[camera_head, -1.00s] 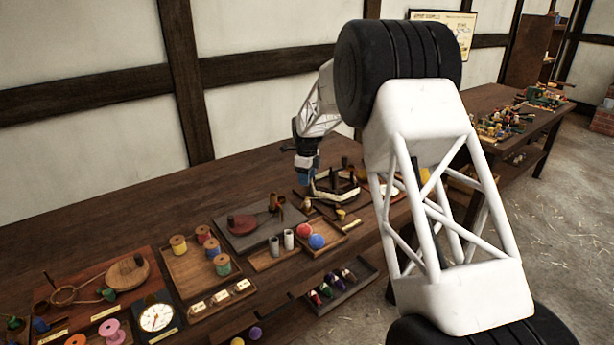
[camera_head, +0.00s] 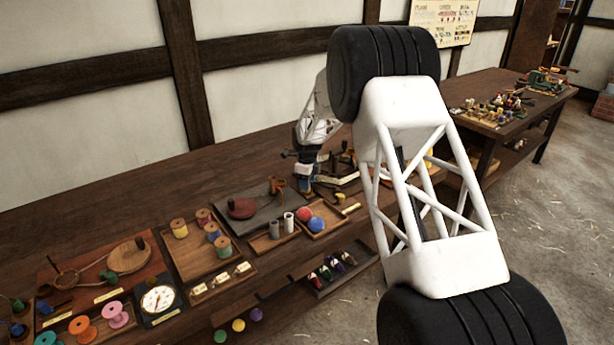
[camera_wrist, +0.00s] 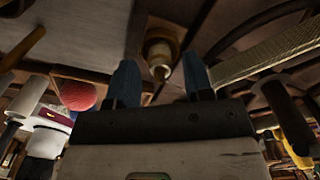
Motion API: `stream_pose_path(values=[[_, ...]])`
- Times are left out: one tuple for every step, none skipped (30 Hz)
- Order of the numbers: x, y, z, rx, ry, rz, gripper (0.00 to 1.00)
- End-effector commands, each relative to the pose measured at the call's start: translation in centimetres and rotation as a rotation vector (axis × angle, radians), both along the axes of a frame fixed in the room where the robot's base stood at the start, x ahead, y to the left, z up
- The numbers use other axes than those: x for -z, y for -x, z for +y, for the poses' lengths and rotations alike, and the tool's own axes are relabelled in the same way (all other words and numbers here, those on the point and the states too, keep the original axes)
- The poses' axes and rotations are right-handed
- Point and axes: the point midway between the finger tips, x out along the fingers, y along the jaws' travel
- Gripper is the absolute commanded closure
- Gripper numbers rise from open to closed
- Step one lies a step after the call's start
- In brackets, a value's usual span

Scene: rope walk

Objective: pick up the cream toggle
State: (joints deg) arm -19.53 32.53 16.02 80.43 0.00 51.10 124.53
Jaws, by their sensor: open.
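In the wrist view a small round tan-and-cream piece (camera_wrist: 160,55) shows beyond and between my fingertips; it looks like the cream toggle, though shadow makes its exact shape hard to tell. My gripper (camera_wrist: 160,80) has its two blue fingers apart, with nothing held between them. In the head view my gripper (camera_head: 305,186) is low over the bench, just right of the grey board with the red disc. A small yellowish piece (camera_head: 340,198) shows to its right there; I cannot tell if it is the same piece.
The red ball also shows in the wrist view (camera_wrist: 76,94). Wooden frame parts surround the gripper.

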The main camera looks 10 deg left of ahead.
Motion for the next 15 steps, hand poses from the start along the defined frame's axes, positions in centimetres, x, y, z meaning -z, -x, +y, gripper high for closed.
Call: stream_pose_path(values=[[0.32,0.0,0.0,0.0,0.0,0.0,0.53],[0.46,-0.01,0.01,0.0,0.0,0.0,0.53],[0.63,-0.02,0.0,0.0,0.0,-0.001,0.53],[0.74,-0.02,0.01,0.0,-0.001,-0.001,0.53],[0.83,-0.03,0.01,0.0,-0.001,-0.001,0.53],[0.92,-0.03,0.01,0.0,-0.001,-0.001,0.53],[0.98,-0.03,0.01,0.0,0.0,-0.002,0.53],[1.02,-0.03,0.01,0.0,0.0,-0.002,0.53],[1.06,-0.04,0.01,0.0,0.0,-0.002,0.53],[1.08,-0.04,0.01,0.0,0.0,-0.002,0.53],[1.09,-0.03,0.01,0.0,0.0,-0.002,0.53],[1.1,-0.03,0.01,0.0,0.0,-0.002,0.53],[1.1,-0.03,0.01,0.0,0.0,-0.002,0.53],[1.1,-0.03,0.01,0.0,0.0,-0.002,0.53],[1.1,-0.03,0.01,0.0,-0.001,-0.001,0.53]])
